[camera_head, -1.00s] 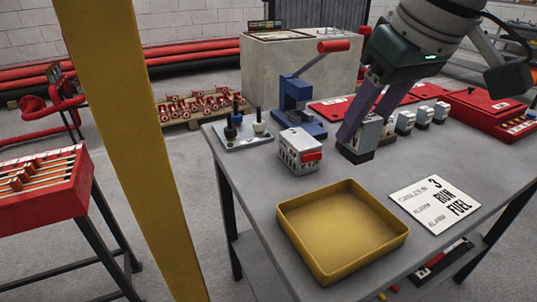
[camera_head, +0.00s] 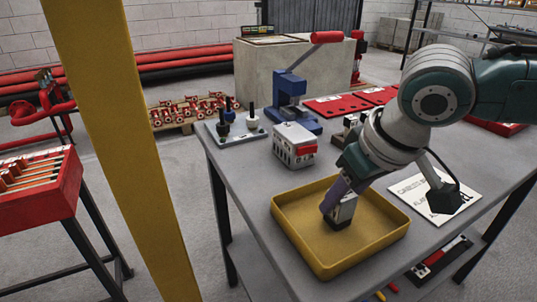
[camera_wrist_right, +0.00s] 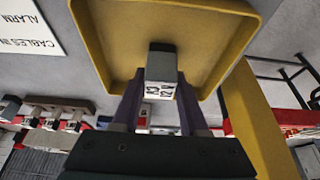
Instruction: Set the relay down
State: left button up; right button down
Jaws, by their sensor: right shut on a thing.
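The relay (camera_head: 343,211) is a small block with a pale, marked face and a dark end. My right gripper (camera_head: 332,207) is shut on it, inside the outline of the yellow tray (camera_head: 372,257). In the right wrist view the relay (camera_wrist_right: 161,72) sits between the two purple fingers, with the tray (camera_wrist_right: 100,38) behind it. I cannot tell whether the relay touches the tray floor. The rest of the tray looks empty. My left gripper is not in view.
A grey box with a red part (camera_head: 294,146) stands behind the tray. A blue press (camera_head: 291,100) and a plate with knobs (camera_head: 236,127) are farther back. A printed card (camera_head: 462,207) lies to the right, partly hidden by my arm. A yellow post (camera_head: 120,150) rises at left.

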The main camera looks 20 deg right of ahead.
jog(key=shift+f, duration=0.1)
jog(key=shift+c, duration=2.2)
grip_release()
jog(key=p+v, duration=0.4)
jog(key=v, duration=0.8)
jog(key=s+a+f+n+y, duration=0.1)
jog(key=s+a+f+n, duration=0.15)
jog(key=a, duration=0.35)
jog(key=s+a+f+n+y, duration=0.1)
jog(key=s+a, duration=0.3)
jog(key=a, duration=0.2)
jog(key=s+d+f+m+g+h, duration=0.1)
jog(key=s+d+f+m+h, duration=0.1)
jog(key=s+d, duration=0.3)
jog(key=s+f, duration=0.1)
jog(key=s, duration=0.3)
jog(key=shift+s+d+f, duration=0.2)
jog(key=shift+s+d, duration=0.05)
jog(key=shift+s, duration=0.15)
